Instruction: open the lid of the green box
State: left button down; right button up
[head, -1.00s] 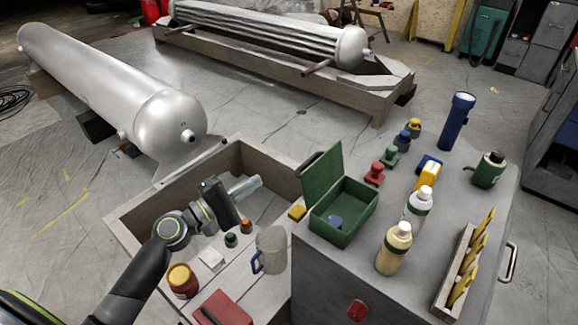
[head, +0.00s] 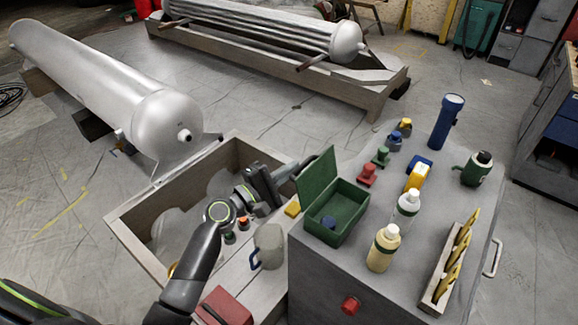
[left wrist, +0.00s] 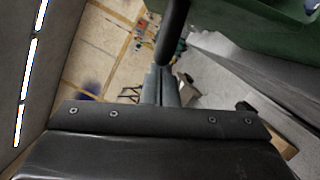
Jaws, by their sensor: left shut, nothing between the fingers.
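The green box (head: 350,207) stands on the grey cabinet top. Its lid (head: 318,172) is raised, standing up along the box's left side, and a small blue item (head: 328,222) lies inside. My left gripper (head: 296,169) is shut and empty. Its fingertips are close beside the lid's outer face, on the left; whether they touch it I cannot tell. In the left wrist view the shut fingers (left wrist: 170,50) point up the picture, and green box surface (left wrist: 245,25) fills the upper right. My right gripper is not in view.
On the cabinet top (head: 375,300) stand bottles (head: 384,248), stamps, a blue flashlight (head: 446,122), a green mug (head: 476,168) and a wooden rack (head: 433,290). Left of it is a wooden crate (head: 125,237) with a jug (head: 269,245) beside my arm.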

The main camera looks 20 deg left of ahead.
pick_arm(q)
jog(key=shift+r, duration=0.1)
jog(key=shift+s+d+r+m+g+p, duration=0.1)
jog(key=shift+d+r+m+g+p, duration=0.2)
jog(key=shift+m, duration=0.3)
jog(key=shift+s+d+r+m+g+p, duration=0.15)
jog(key=shift+r+m+p, duration=0.25)
jog(key=shift+m, duration=0.2)
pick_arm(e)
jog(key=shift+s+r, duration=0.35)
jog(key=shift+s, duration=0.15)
pick_arm(q)
jog(key=shift+w, duration=0.1)
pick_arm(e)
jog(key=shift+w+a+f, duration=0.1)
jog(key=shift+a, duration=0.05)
